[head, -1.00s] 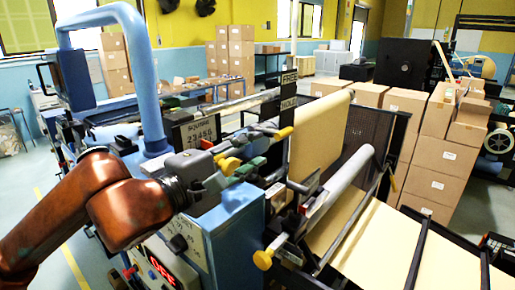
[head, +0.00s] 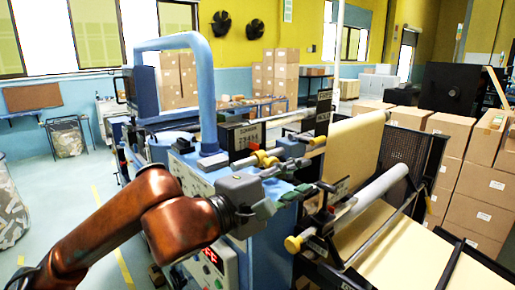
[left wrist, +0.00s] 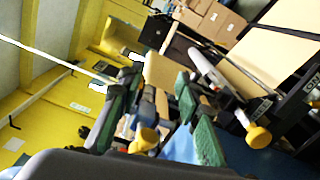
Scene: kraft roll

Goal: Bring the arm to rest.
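My left gripper (head: 290,180) is in front of the blue roll machine (head: 255,235), its arm coming in from the left. In the left wrist view its two green-padded fingers (left wrist: 155,125) stand apart, with no object visibly gripped. A yellow knob (left wrist: 143,140) shows between the fingers, seemingly beyond them. In the head view a yellow fitting (head: 264,159) is just behind the gripper. A second yellow knob (head: 293,244) ends the grey roller in front. My right gripper is in neither view.
The kraft roll (head: 352,145) and kraft sheet (head: 375,240) lie right of the gripper. A blue bent pipe (head: 205,95) rises behind my arm. Stacked cartons (head: 480,195) stand right. Open floor (head: 60,215) is at left.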

